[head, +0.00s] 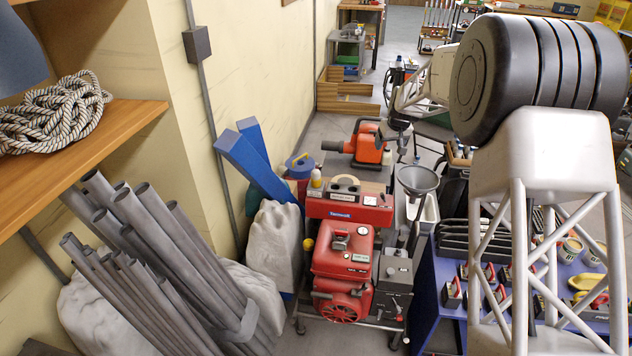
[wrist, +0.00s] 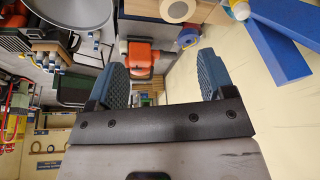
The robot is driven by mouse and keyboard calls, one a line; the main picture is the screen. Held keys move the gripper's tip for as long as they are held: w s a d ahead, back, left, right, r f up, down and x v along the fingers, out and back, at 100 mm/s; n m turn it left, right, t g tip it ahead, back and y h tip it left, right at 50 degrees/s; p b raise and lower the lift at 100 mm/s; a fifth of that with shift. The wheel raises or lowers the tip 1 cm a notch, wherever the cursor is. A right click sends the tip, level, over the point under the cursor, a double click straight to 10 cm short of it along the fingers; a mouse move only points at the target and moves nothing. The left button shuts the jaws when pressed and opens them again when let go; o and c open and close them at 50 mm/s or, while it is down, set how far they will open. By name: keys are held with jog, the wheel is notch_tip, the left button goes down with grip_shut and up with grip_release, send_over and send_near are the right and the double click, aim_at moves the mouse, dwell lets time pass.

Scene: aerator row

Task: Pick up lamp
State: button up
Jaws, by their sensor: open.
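I cannot make out a lamp for certain in either view. My gripper (wrist: 164,70) shows in the wrist view with its two blue-grey fingers wide apart and nothing between them. An orange and dark machine (wrist: 140,55) lies beyond the fingers, apart from them. In the head view this orange machine (head: 369,143) sits behind a red machine (head: 345,255), and my arm reaches in from the right above the floor near it.
A grey funnel (head: 418,179) stands right of the red machine. Blue beams (head: 245,163) lean on the yellow wall. Grey pipes (head: 155,255) and a shelf with rope (head: 50,112) fill the left. A blue table (head: 447,295) with several small tools stands right. Floor shows beyond.

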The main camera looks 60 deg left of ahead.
jog(key=s+a+f+n, duration=0.1)
jog(key=s+a+f, duration=0.4)
jog(key=a+f, duration=0.45)
jog(key=n+g, duration=0.1)
jog(key=n, duration=0.1)
send_near(317, 172)
jog(key=shift+y, duration=0.3)
jog(key=x, duration=0.5)
jog(key=shift+s+d+f, duration=0.1)
jog(key=shift+d+f, duration=0.15)
jog(key=shift+d, duration=0.1)
jog(key=shift+f, duration=0.1)
jog(key=shift+x, duration=1.2)
jog(key=shift+f, duration=0.1)
jog(key=shift+x, duration=2.5)
jog(key=c, duration=1)
jog(key=shift+r, duration=0.2)
